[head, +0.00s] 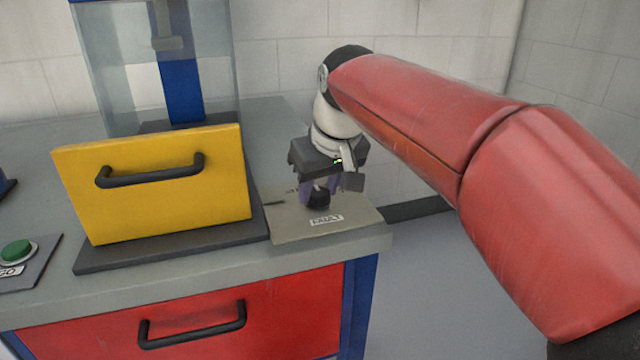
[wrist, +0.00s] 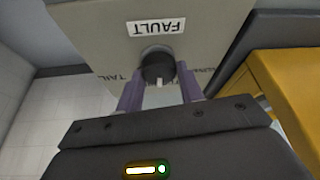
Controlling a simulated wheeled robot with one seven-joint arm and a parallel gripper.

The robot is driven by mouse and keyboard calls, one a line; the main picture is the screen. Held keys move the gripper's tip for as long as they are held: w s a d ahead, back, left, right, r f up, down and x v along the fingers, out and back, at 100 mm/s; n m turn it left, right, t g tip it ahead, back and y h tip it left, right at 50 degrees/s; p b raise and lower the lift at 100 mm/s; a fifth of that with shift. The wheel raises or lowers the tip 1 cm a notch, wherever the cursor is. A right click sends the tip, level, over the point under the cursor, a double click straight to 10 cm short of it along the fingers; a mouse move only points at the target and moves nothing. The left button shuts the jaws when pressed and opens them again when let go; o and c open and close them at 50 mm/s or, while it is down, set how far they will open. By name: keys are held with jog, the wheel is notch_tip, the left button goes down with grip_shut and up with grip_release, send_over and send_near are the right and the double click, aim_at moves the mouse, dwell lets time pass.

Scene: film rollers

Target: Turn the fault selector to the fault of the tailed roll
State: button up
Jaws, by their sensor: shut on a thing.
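The fault selector is a black round knob (wrist: 157,66) with a white pointer mark, on a beige plate (head: 345,222) labelled FAULT at the bench's right end. In the wrist view the pointer faces down, toward my gripper's palm. The word TAIL shows left of the knob, and a partly hidden word shows on the right. My gripper (head: 319,193) is above the plate, its purple fingers on either side of the knob and shut on it. The wrist view shows both fingers (wrist: 160,74). Lettering under the gripper is hidden. No roll is in view.
A green button (head: 17,251) is at far left. A red drawer (head: 190,320) is below the bench top. Open floor lies to the right.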

jog(key=m+h, duration=0.1)
jog(key=m, duration=0.1)
jog(key=m+h+p, duration=0.1)
jog(key=m, duration=0.2)
jog(key=shift+a+m+t, duration=0.1)
jog(key=shift+m+t, duration=0.2)
jog(key=m+h, duration=0.2)
jog(key=m, duration=0.3)
jog(key=shift+a+m, duration=0.1)
jog(key=shift+m, duration=0.3)
jog(key=shift+g, duration=0.4)
jog(key=o, duration=1)
jog(key=v, duration=0.7)
jog(key=shift+a+r, duration=0.2)
jog(key=shift+r, duration=0.15)
jog(key=shift+s, duration=0.15)
